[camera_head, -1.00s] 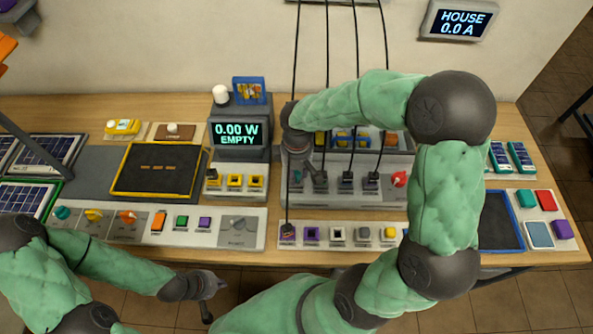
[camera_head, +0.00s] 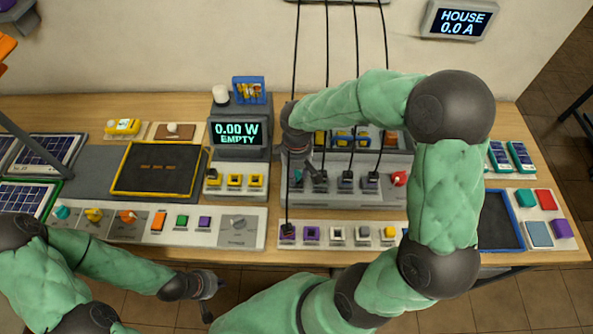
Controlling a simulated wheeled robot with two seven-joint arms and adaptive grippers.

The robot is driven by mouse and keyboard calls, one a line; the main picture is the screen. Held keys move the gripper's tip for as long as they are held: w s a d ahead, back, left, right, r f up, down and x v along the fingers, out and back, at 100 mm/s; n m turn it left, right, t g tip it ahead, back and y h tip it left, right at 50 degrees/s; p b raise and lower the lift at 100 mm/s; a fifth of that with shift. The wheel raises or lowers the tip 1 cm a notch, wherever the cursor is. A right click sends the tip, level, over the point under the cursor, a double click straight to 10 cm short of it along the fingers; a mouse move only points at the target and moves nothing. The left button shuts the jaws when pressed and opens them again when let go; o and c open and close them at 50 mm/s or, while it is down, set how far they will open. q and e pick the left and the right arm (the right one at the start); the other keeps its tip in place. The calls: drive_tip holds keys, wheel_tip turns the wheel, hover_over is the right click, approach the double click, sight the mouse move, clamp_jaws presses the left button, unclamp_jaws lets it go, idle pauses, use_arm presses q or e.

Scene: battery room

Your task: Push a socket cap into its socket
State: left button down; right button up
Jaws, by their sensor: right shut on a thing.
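My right gripper (camera_head: 305,168) reaches over the back panel from the right, fingers pointing down beside the left end of its plug row. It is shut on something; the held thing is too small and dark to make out. A small teal piece (camera_head: 297,176) shows just below it. Small coloured square pieces, possibly socket caps, sit in the front strip: a purple one (camera_head: 311,233), a white one (camera_head: 338,233), a grey one (camera_head: 363,233) and a yellow one (camera_head: 388,233). My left gripper (camera_head: 212,298) is open and empty in front of the table edge.
Several black cables hang from above; the leftmost passes by my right gripper to a dark plug (camera_head: 287,229) on the front strip. Others end at black plugs (camera_head: 345,181) on the back panel. A meter (camera_head: 239,134) reads 0.00 W EMPTY. My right arm hides part of the panels.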

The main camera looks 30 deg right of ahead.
sight(297, 172)
drive_tip(key=shift+f+b, duration=0.35)
drive_tip(key=shift+f, duration=0.2)
drive_tip(key=o, duration=0.7)
drive_tip(key=shift+r, duration=0.1)
wheel_tip(297, 172, up, 11)
drive_tip(key=p, duration=0.9)
idle(0.6)
